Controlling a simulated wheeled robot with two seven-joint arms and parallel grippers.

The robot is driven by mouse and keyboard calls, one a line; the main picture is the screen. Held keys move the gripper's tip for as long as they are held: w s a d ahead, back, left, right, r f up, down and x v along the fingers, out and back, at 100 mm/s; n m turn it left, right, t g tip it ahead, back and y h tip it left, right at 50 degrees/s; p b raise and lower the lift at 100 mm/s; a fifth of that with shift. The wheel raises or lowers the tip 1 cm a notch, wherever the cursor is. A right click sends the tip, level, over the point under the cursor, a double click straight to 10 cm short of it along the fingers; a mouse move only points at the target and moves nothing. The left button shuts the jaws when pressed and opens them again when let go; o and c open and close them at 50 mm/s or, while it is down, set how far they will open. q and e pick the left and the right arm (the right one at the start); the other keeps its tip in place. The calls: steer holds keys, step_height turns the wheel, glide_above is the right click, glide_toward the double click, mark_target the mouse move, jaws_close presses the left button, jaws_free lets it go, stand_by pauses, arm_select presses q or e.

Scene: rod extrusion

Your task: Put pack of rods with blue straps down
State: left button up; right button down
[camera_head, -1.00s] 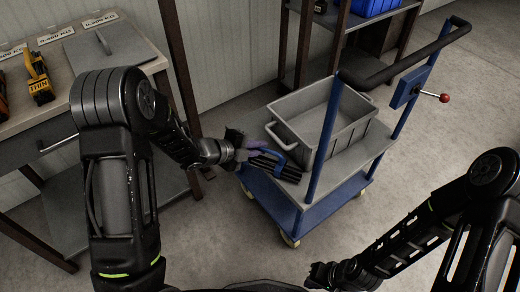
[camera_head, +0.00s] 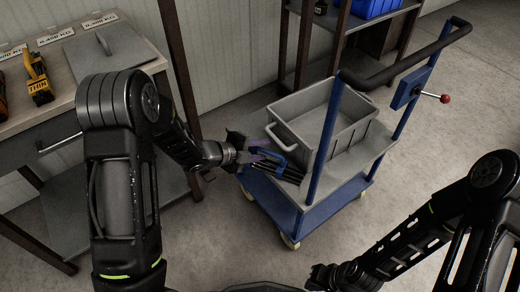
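The pack of dark rods with blue straps (camera_head: 286,173) lies on the front left part of the trolley's grey top deck (camera_head: 345,181), beside the grey bin. My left gripper (camera_head: 257,151) is at the pack's left end, by the blue strap. Its fingers look spread apart, with the strap end close to them; whether they still touch it is too small to tell. My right gripper (camera_head: 316,277) is low at the bottom of the view, away from the trolley and apparently empty. Its fingers are too dark to read.
The grey bin (camera_head: 318,118) fills most of the deck behind the pack. Blue trolley posts (camera_head: 325,140) rise close to the pack's right. A workbench (camera_head: 60,95) stands at the left and a shelf with a blue crate (camera_head: 374,6) at the back. The floor at right is clear.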

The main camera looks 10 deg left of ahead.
arm_select(q)
steer(key=shift+r, duration=0.2)
steer(key=shift+s+a+r, duration=0.1)
steer(key=shift+s, duration=0.05)
steer(key=p+v, duration=0.3)
steer(key=v, duration=0.8)
steer(key=shift+s, duration=0.25)
steer(key=shift+a, duration=0.1)
